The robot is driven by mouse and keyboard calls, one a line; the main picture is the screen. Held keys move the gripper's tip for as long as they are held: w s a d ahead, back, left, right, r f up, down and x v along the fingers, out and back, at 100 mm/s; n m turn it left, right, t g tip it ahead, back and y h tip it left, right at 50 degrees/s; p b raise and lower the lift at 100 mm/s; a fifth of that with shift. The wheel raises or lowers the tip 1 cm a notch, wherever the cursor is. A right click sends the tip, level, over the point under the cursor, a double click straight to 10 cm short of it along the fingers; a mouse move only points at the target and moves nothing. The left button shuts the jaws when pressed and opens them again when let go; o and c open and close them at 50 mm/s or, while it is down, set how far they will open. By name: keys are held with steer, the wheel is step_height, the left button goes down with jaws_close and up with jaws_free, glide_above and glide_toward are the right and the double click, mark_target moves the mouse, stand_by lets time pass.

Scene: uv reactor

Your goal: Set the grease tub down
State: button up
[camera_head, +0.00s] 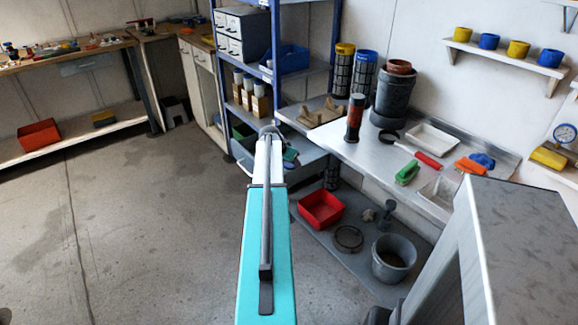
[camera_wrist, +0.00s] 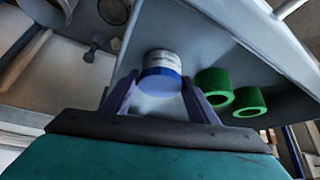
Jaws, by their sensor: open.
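The grease tub (camera_wrist: 162,60), a white cylinder with a blue end, sits at a grey shelf surface (camera_wrist: 225,62) in the wrist view. My gripper (camera_wrist: 160,80) is open, with one finger on each side of the tub. I cannot tell whether either finger touches it. In the head view my arm reaches forward to the blue shelf rack (camera_head: 274,55), at its lower shelf beside the workbench. The tub cannot be made out there.
Two green rings (camera_wrist: 214,84) (camera_wrist: 249,100) lie close to the right of the tub in the wrist view. A metal workbench (camera_head: 372,156) with tools and trays stands to the right. Below it are a red bin (camera_head: 321,210) and a grey bucket (camera_head: 394,257). Floor at left is clear.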

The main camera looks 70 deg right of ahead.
steer(key=shift+r, duration=0.15)
steer(key=v, duration=1.2)
steer(key=shift+b, duration=0.35)
steer(key=shift+r, duration=0.1)
